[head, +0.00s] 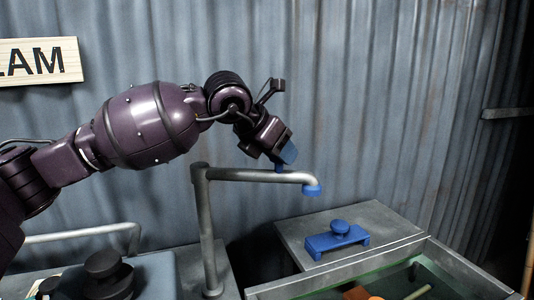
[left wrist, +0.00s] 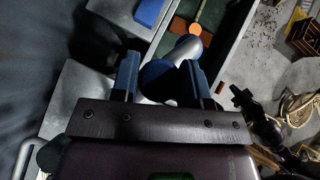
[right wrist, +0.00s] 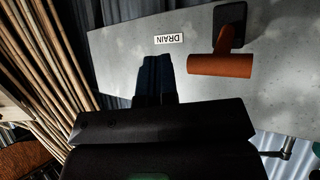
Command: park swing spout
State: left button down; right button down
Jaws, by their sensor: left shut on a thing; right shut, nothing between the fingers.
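The swing spout is a grey metal pipe (head: 250,175) on an upright post (head: 208,235), with a blue tip (head: 312,190) at its right end. A small blue knob (head: 279,168) stands on top of its horizontal arm. My left gripper (head: 286,154) comes down from above and is shut on this knob. In the left wrist view, the round blue knob (left wrist: 156,74) sits between the blue fingers of the left gripper (left wrist: 160,80), with the grey pipe (left wrist: 186,47) just beyond.
An open tank (head: 465,265) with a metal rim lies front right. A blue handled block (head: 337,237) rests on the grey ledge behind it. In the right wrist view, an orange handle (right wrist: 220,66) and a DRAIN label (right wrist: 169,39) are on a grey panel.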

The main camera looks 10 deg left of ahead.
pick_arm(q)
jog(key=w+a+n+t+y, duration=0.2)
jog(key=w+n+y, duration=0.1)
jog(key=w+n, duration=0.2)
jog(key=shift+w+a+y, duration=0.2)
jog(key=shift+w+y, duration=0.1)
jog(key=shift+w, duration=0.85)
jog(key=shift+r, duration=0.1)
jog(key=c, duration=0.6)
grip_release()
jog(key=shift+w, duration=0.1)
jog(key=shift+c, duration=0.2)
jog(key=v, duration=1)
jog(key=shift+s+r+p, duration=0.25)
jog(key=shift+s+p, duration=0.05)
jog(key=shift+p, duration=0.1)
jog(key=shift+a, duration=0.1)
